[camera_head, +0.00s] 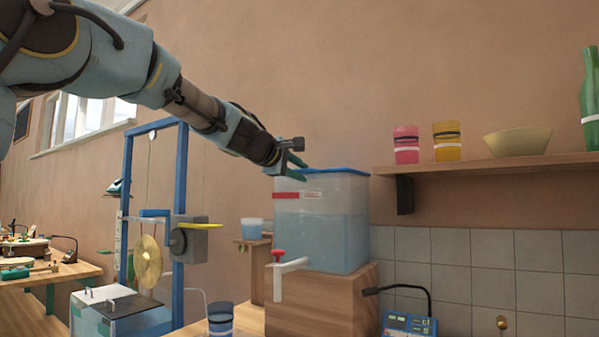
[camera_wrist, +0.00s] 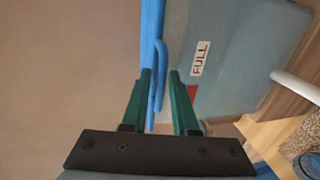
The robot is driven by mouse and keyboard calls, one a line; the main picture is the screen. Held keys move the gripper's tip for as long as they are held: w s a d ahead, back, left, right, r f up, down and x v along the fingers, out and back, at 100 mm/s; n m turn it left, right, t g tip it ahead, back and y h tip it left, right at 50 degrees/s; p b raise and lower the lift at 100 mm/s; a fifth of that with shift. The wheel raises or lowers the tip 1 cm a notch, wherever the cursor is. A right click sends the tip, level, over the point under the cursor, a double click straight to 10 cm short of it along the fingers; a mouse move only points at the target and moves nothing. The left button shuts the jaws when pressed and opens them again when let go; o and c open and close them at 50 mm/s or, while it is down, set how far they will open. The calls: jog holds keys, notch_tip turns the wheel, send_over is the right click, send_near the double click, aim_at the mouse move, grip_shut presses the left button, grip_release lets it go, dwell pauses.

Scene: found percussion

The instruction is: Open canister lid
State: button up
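The canister (camera_head: 335,225) is a translucent, bluish box on a wooden block, with a thin blue lid (camera_head: 345,171) lying flat on top. In the wrist view the lid (camera_wrist: 152,22) is a blue strip along the edge of the canister wall (camera_wrist: 232,50), with a thin blue loop (camera_wrist: 162,62) beside it. My gripper (camera_head: 299,167) is at the lid's left edge. In the wrist view my gripper (camera_wrist: 160,74) is open, its green fingers apart with the blue edge and loop between them. I cannot tell whether either finger touches.
A white spigot with a red handle (camera_head: 278,256) sticks out of the canister's lower front. A wall shelf (camera_head: 470,165) with cups and a bowl is to the right. A blue frame with a brass disc (camera_head: 148,262) stands left. Bare wall lies above the lid.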

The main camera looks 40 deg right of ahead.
jog(key=shift+f, duration=0.1)
grip_shut()
dwell(1.0)
